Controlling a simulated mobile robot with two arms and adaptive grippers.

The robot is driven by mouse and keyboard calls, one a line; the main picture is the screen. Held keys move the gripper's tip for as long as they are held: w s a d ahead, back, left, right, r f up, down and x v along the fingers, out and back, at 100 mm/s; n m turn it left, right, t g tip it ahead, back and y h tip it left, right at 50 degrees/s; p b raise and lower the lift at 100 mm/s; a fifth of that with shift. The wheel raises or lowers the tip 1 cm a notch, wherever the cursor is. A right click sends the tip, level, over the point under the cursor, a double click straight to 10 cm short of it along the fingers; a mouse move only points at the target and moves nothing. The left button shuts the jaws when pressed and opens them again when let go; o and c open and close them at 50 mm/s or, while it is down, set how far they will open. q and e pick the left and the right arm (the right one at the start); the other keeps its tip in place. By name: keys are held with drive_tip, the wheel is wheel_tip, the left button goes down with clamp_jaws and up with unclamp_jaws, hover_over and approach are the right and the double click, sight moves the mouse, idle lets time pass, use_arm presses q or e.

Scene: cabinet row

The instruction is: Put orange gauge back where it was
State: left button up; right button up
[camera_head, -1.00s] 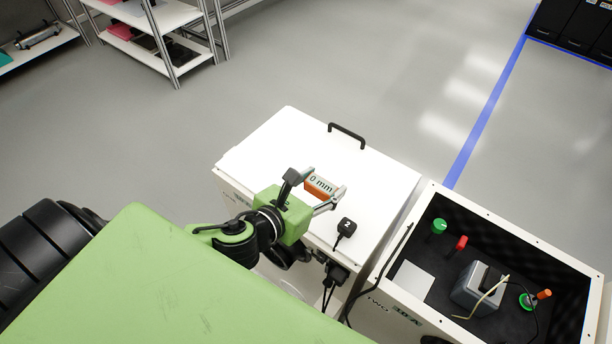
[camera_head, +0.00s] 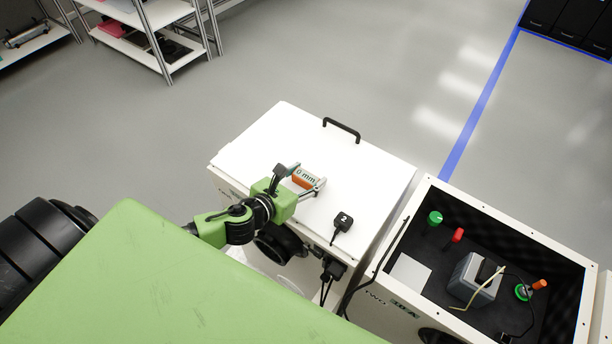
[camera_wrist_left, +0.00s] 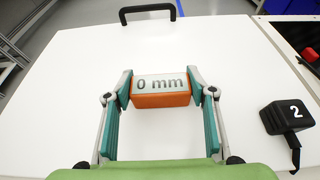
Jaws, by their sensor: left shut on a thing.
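The orange gauge (camera_head: 305,179) has a pale display reading "0 mm". My left gripper (camera_head: 300,182) is shut on it, over the white lid (camera_head: 372,168) of a closed cabinet. In the left wrist view the gauge (camera_wrist_left: 160,91) sits between the two fingertips (camera_wrist_left: 160,90), one on each short side, with its display facing the camera. I cannot tell whether the gauge touches the lid or hangs just above it. My right gripper is not in view.
A black block marked "2" (camera_head: 342,220) with a cable lies right of the gauge. A black handle (camera_head: 342,130) stands at the lid's far edge. The open box (camera_head: 420,200) at right holds a green knob (camera_head: 435,218), a red button (camera_head: 457,235) and a grey device (camera_head: 474,281).

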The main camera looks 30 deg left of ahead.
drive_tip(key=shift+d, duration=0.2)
use_arm(q)
drive_tip(key=shift+f, duration=0.15)
drive_tip(key=o, duration=1.2)
drive_tip(key=shift+o, duration=0.2)
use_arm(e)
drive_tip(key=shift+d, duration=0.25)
use_arm(q)
drive_tip(key=shift+r, duration=0.25)
drive_tip(key=v, duration=0.5)
drive_tip(key=b+v, duration=0.1)
drive_tip(key=v, duration=0.4)
drive_tip(key=shift+s+a+f, duration=0.1)
drive_tip(key=shift+s, duration=0.3)
drive_tip(key=shift+s+a+r, duration=0.1)
drive_tip(key=shift+s+r, duration=0.25)
drive_tip(key=shift+s, duration=0.2)
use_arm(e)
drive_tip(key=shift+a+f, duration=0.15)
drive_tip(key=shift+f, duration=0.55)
